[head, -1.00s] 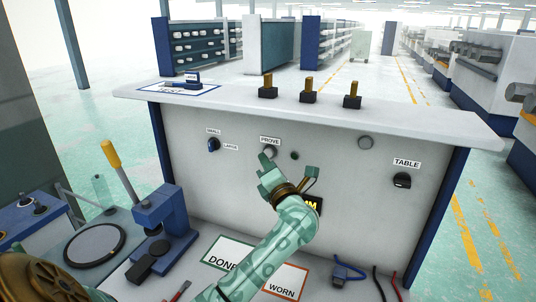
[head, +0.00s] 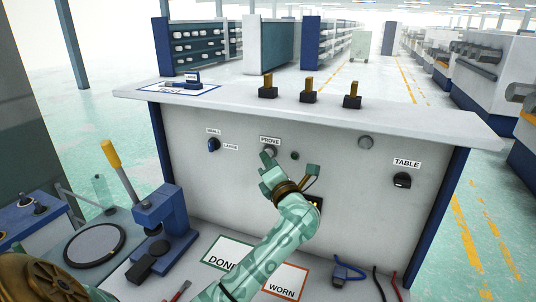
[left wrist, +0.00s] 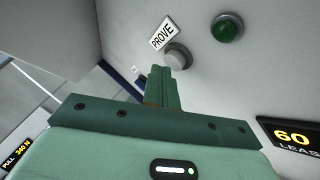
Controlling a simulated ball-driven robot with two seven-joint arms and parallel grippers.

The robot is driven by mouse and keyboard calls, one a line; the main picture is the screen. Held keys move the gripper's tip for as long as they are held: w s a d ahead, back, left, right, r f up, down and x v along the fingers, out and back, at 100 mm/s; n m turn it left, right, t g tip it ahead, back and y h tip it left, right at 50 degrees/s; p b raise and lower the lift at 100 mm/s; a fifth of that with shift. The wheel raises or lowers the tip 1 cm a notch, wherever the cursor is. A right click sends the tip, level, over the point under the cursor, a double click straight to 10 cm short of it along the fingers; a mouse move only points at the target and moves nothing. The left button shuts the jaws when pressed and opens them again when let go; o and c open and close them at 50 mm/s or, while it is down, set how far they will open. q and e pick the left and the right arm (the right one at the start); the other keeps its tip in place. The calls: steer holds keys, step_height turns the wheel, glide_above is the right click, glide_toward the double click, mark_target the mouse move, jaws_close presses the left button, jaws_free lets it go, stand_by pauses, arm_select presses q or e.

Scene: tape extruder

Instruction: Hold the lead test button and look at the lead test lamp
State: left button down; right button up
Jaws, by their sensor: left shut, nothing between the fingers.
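The round grey button under the PROVE label (head: 270,140) is on the pale front panel. Its edge shows in the head view (head: 271,151) behind my fingertips, and more of it shows in the left wrist view (left wrist: 179,57). My left gripper (head: 266,157) is shut and empty, its tips at the button's lower edge. I cannot tell whether they touch or press it. A small green lamp (head: 294,155) sits just right of the button. It looks dark green in the left wrist view (left wrist: 227,27), with no clear glow. The right gripper is not in view.
My forearm mostly covers a display, which reads 60 in the left wrist view (left wrist: 292,136). A SMALL/LARGE selector (head: 213,144) and TABLE knob (head: 402,180) flank the panel. A blue press with a yellow lever (head: 160,215) stands left. DONE (head: 226,253) and WORN (head: 286,281) cards lie below.

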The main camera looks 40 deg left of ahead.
arm_select(q)
steer(key=shift+w+a, duration=0.15)
steer(key=shift+w, duration=0.3)
stand_by(0.6)
stand_by(1.7)
steer(key=shift+s+d+p, duration=0.25)
steer(key=shift+s+p, duration=0.3)
steer(key=shift+s, duration=0.35)
steer(key=s+p, duration=0.1)
steer(key=s+d+p, duration=0.1)
steer(key=s, duration=0.1)
steer(key=s+p, duration=0.1)
steer(key=shift+s+d, duration=0.3)
steer(key=shift+s, duration=0.05)
